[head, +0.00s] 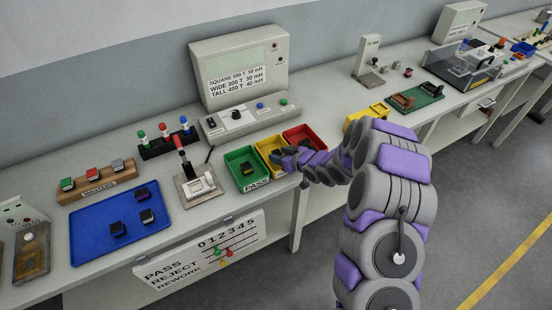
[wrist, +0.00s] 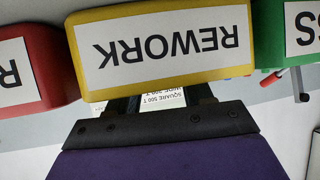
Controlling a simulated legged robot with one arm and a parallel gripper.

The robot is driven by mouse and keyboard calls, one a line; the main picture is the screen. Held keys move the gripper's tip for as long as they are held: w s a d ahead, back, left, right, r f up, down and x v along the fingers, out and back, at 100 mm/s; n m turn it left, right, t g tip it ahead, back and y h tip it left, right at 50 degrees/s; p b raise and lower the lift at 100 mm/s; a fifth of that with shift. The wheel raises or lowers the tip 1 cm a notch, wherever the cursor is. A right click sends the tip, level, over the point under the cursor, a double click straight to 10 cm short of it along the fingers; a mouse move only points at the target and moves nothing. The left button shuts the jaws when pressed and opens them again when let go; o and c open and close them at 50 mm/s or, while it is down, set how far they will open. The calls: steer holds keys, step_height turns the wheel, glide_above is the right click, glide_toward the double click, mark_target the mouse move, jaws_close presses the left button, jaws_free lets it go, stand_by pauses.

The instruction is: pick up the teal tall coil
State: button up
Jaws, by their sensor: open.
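I cannot make out a teal tall coil for certain in either view. Small dark coil-like parts lie on the blue tray: one at the back (head: 142,194), one at the right (head: 147,216) and one at the front left (head: 118,229). Their colours are too dark to tell. Another dark part (head: 247,169) lies in the green PASS bin (head: 233,158). My gripper (head: 291,157) is at the front of the yellow REWORK bin (head: 264,146), well right of the blue tray. In the wrist view my gripper (wrist: 162,103) is open, its fingers apart below the REWORK label (wrist: 165,48).
The blue tray (head: 90,245) is at the left. A test fixture (head: 198,187) with a red-topped lever stands between tray and bins. A MASTERS rack (head: 98,187) and a black rack (head: 168,146) of coloured-top pieces stand behind. A red bin (head: 305,133) is right of the yellow one.

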steer(key=shift+w+a+f, duration=0.25)
steer(key=shift+w+a, duration=0.05)
steer(key=shift+w, duration=0.15)
steer(key=shift+c, duration=0.3)
steer(key=c, duration=0.8)
steer(key=shift+c, duration=0.2)
